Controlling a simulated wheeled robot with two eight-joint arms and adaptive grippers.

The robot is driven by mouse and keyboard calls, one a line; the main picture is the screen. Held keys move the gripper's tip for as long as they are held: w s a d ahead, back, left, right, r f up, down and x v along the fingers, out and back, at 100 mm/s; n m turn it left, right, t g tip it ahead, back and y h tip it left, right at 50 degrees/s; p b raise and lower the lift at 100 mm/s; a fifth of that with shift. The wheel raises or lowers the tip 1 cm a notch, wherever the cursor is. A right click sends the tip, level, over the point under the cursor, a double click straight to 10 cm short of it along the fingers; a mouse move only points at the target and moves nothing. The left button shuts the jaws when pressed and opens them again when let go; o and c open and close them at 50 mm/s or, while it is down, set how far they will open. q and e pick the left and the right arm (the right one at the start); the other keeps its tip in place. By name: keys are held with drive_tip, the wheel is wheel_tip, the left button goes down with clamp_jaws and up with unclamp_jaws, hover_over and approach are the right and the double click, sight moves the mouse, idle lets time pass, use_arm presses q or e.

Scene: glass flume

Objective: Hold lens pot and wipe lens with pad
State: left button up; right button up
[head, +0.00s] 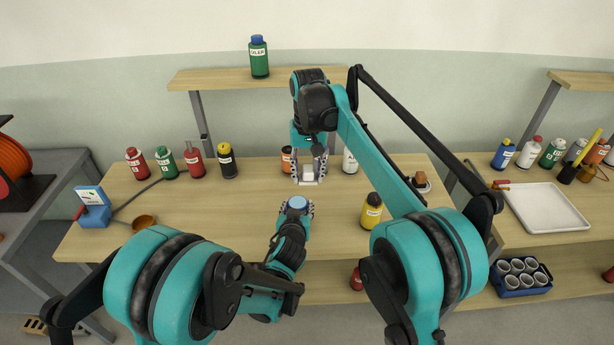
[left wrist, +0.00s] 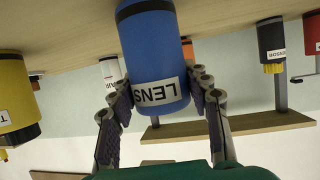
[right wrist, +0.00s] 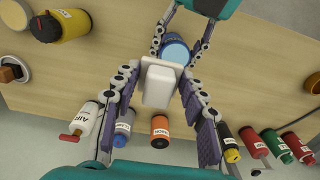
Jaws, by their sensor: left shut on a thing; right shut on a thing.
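The blue lens pot (left wrist: 152,50), labelled LENS, is between the fingers of my left gripper (left wrist: 157,84), which is shut on it. My right gripper (right wrist: 158,84) is shut on a white block-like pad (right wrist: 157,88). In the head view the pad (head: 308,179) is just beyond the pot's top. In the right wrist view the pad partly covers the pot's top (right wrist: 177,50); contact cannot be told.
Several bottles stand along the back of the wooden table (head: 180,215). A yellow bottle (head: 371,211) stands right of the pot. A brown bowl (head: 144,222) and blue stand (head: 92,207) are at the left. A white tray (head: 546,207) lies on the right table.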

use_arm(q)
drive_tip(key=o, duration=1.3)
drive_tip(key=shift+o, duration=0.2)
drive_tip(key=v, duration=1.2)
